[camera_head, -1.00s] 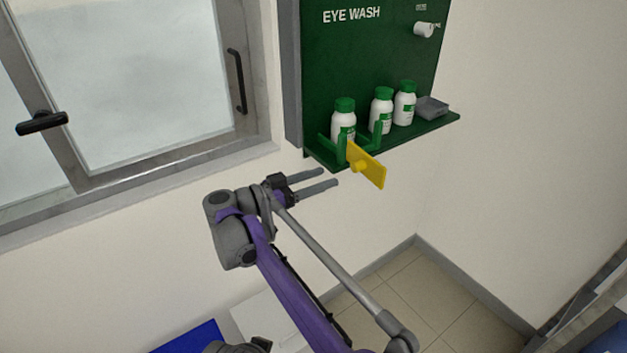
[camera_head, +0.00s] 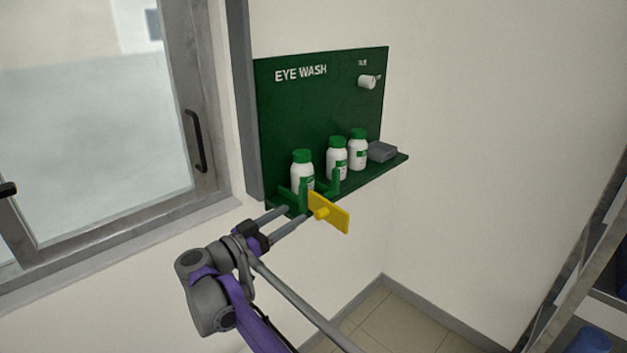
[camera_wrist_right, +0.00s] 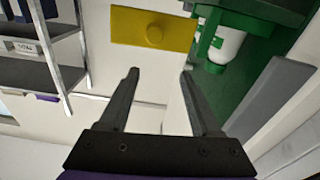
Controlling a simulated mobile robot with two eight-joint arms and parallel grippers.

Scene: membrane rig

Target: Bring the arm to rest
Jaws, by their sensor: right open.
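My right gripper (camera_head: 290,217) is open and empty in the head view, just left of and below the yellow plate with its round knob (camera_head: 329,213). In the right wrist view my gripper's two fingers (camera_wrist_right: 160,72) stand apart with nothing between them. The yellow plate (camera_wrist_right: 152,28) lies beyond the fingertips there. A green eye wash board (camera_head: 325,115) hangs on the wall and carries a small shelf. A white bottle with a green cap (camera_head: 302,172) stands in the green holder at the shelf's left end. My left gripper is not in view.
Two more bottles (camera_head: 337,160) (camera_head: 358,150) and a grey block (camera_head: 381,151) stand on the shelf. A white knob (camera_head: 367,82) sits on the board. A window (camera_head: 95,140) is at the left, and a shelving rack (camera_head: 575,270) at the right.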

